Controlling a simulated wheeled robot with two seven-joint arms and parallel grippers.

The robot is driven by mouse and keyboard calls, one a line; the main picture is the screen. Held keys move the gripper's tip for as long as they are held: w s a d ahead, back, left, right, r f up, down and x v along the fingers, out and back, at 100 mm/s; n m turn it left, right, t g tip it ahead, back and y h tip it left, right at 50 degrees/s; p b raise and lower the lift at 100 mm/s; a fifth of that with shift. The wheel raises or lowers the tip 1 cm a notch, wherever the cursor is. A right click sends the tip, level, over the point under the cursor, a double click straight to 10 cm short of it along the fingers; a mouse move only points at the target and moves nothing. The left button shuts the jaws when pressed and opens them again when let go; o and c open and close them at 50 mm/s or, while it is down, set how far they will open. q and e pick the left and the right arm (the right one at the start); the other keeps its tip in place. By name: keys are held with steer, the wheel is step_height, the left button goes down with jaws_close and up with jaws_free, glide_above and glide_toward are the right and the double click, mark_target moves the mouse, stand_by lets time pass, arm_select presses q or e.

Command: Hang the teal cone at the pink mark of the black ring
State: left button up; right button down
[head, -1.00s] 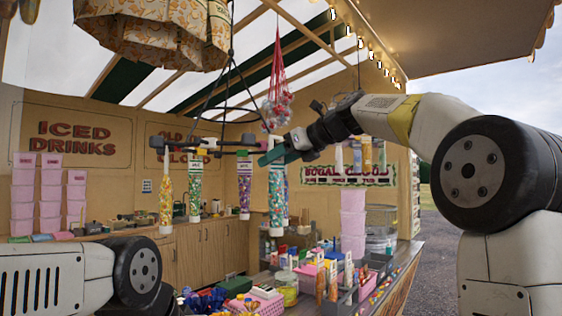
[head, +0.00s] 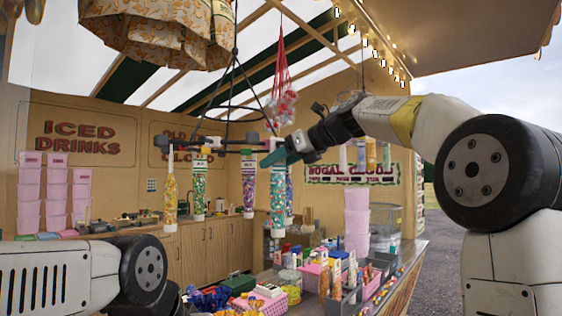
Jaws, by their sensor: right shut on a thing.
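The teal cone (head: 278,205), a clear tube of teal sweets with a white label, hangs upright below my right gripper (head: 277,155). The right gripper is shut on its top end, close beside the right side of the black ring (head: 228,149). An orange-yellow cone (head: 170,200), a green one (head: 199,187) and a purple one (head: 249,185) hang from the ring. Another purple cone (head: 289,195) is partly hidden behind the teal one. A small pinkish spot (head: 269,143) shows at the ring beside my fingertips. Whether the teal cone touches the ring cannot be told. The left gripper is out of view.
A red net bag (head: 282,105) hangs just above my right gripper. A patterned canopy (head: 165,35) hangs at upper left. Below, the counter carries pink baskets (head: 268,301), jars and bottles. Stacked pink tubs (head: 356,220) stand to the right.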

steer(key=shift+c, duration=2.3)
jaws_free()
steer(key=shift+d, duration=0.1)
steer(key=v, duration=1)
steer(key=shift+f, duration=0.15)
steer(key=s+d+f+n+h, duration=0.3)
steer(key=s+f+n, duration=0.5)
steer(key=f, duration=0.4)
steer(key=s+d+f+n+g+h, duration=0.1)
steer(key=s+d+f+n, duration=0.3)
steer(key=s+f+n, duration=0.4)
steer(key=s+d+f+n+h, duration=0.4)
steer(key=s+f+n, duration=0.4)
steer(key=f, duration=0.9)
steer(key=shift+s+d+f+n+g+h, duration=0.25)
steer(key=shift+f+n+g+h, duration=0.1)
steer(key=shift+n, duration=0.55)
steer(key=shift+a, duration=0.1)
